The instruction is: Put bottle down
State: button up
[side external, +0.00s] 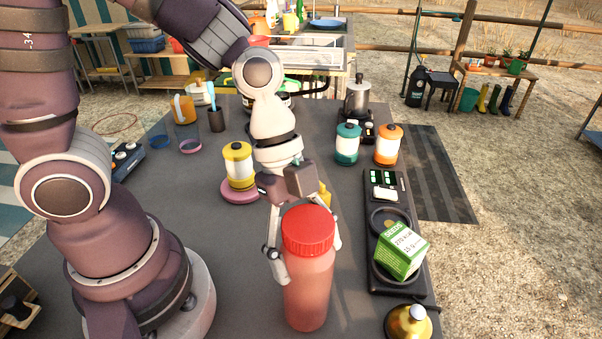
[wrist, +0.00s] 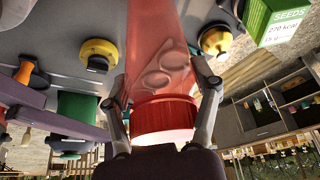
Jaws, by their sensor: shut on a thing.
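A translucent red bottle (side external: 307,286) with a bright red lid stands upright at the front of the dark table. In the side view my gripper (side external: 305,245) has its fingers on both sides of it, below the lid. In the wrist view the bottle (wrist: 163,50) fills the upper middle, its red lid (wrist: 165,120) towards the gripper's palm. My gripper (wrist: 165,92) is shut on the bottle there. The bottle's base is near the tabletop; I cannot tell whether it touches.
A black scale (side external: 425,283) carries a tilted green seeds box (side external: 401,251) at the right. A yellow lantern (side external: 239,163) stands on a pink disc (side external: 238,193) behind. A brass-coloured object (side external: 408,324) is at the front right. Bare tabletop (side external: 215,235) lies left of the bottle.

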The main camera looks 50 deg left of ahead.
jog(key=shift+f, duration=0.3)
jog(key=o, duration=1.2)
jog(key=shift+r, duration=0.1)
jog(key=v, duration=1.2)
jog(key=a+n+t+y, duration=0.1)
jog(key=a+n+t, duration=0.1)
jog(key=n, duration=0.4)
jog(key=a+f+n+t+y, duration=0.1)
jog(key=a+n+y, duration=0.1)
jog(key=n, duration=0.4)
jog(key=a+f+n+t+y, duration=0.1)
jog(key=a+n+t, duration=0.1)
jog(key=a+n, duration=0.2)
jog(key=shift+s+n+t+y, duration=0.2)
jog(key=shift+n+t+y, duration=0.1)
jog(key=shift+n, duration=0.7)
